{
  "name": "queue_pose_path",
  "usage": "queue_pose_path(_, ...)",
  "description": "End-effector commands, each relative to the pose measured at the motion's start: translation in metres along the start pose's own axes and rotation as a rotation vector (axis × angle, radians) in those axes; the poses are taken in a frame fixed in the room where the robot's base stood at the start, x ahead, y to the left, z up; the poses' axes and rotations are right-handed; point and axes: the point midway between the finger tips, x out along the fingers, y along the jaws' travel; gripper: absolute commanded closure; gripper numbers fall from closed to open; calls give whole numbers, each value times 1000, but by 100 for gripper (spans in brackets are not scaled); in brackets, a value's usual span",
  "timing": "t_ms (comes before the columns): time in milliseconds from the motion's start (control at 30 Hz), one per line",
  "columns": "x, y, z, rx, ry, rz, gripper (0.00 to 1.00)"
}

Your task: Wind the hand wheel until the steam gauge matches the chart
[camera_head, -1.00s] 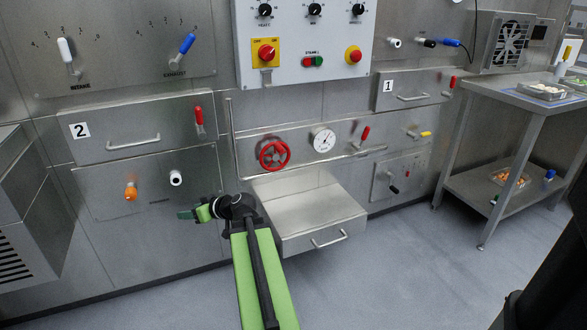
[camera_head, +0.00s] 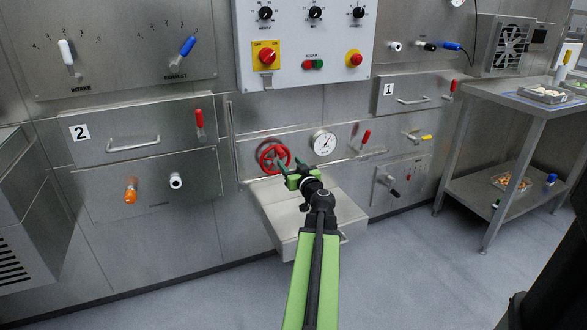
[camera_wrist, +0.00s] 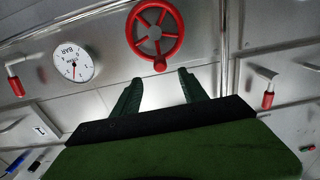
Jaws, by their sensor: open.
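The red hand wheel (camera_head: 274,158) is on the steel front, just left of the round white gauge (camera_head: 324,144). In the wrist view, the wheel (camera_wrist: 155,33) shows its spokes and a round red handle knob (camera_wrist: 160,64). My gripper (camera_head: 291,163) is open and empty, with green fingers in front of the wheel's lower right. In the wrist view, the gripper (camera_wrist: 158,83) has its fingers spread below the knob, seemingly apart from it. I cannot make out a chart.
A steel drawer box (camera_head: 275,220) juts out below the wheel, partly behind my arm. A red-handled lever (camera_head: 364,139) sits right of the gauge. A rail (camera_head: 232,140) runs down left of the wheel. A steel side table (camera_head: 500,95) stands at right.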

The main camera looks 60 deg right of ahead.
Motion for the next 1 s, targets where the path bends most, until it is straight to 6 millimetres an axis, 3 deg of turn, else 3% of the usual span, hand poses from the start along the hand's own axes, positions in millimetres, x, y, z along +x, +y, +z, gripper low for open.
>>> queue_pose_path(600, 87, 1, 0, 0, 0, -2, 49)
queue_pose_path(1000, 103, 1, 0, 0, 0, 1, 49)
